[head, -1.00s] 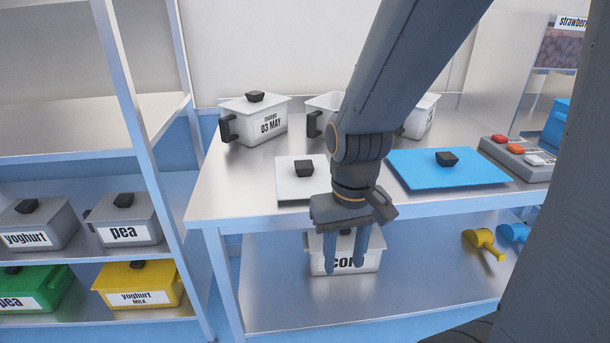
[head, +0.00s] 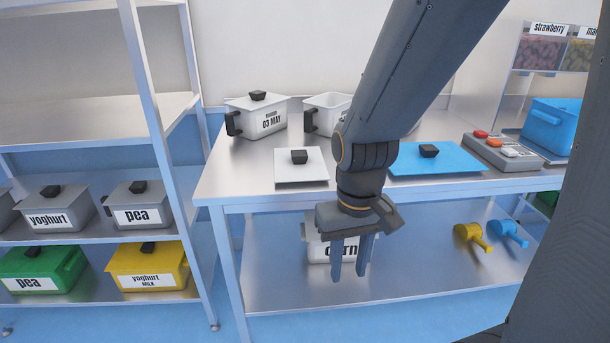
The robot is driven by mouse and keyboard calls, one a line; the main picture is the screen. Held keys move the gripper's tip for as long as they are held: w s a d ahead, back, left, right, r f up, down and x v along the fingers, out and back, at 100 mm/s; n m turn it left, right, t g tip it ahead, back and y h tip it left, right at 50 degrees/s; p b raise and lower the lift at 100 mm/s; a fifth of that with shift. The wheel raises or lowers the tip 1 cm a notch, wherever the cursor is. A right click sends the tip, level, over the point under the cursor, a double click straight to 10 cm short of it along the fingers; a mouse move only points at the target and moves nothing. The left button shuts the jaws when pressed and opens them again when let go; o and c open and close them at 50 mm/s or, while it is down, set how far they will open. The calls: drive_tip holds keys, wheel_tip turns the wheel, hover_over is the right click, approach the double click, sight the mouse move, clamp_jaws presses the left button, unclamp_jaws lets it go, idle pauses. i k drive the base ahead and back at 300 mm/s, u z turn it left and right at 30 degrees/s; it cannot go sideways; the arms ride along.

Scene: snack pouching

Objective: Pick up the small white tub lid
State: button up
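The small white tub lid (head: 288,169) lies flat on the steel table, left of my arm, with a black knob (head: 299,157) on top. It shows fully. My gripper (head: 350,276) hangs in front of the table's edge, lower than the tabletop and to the right of the white lid. Its two fingers point down and stand a little apart with nothing between them. They are in front of a white tub marked "corn" (head: 318,249) on the lower shelf and partly hide it.
A larger blue lid (head: 460,163) lies right of my arm. White tubs, one marked "03 MAY" (head: 258,119), stand at the table's back. A button box (head: 500,152) and blue tub (head: 551,126) are at the right. Yellow (head: 471,236) and blue (head: 508,232) scoops lie on the lower shelf.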

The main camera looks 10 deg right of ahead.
sight(299, 164)
drive_tip(key=z, duration=0.35)
drive_tip(key=k, duration=0.1)
drive_tip(key=u, duration=1.15)
drive_tip(key=i, duration=0.7)
drive_tip(key=z, duration=0.2)
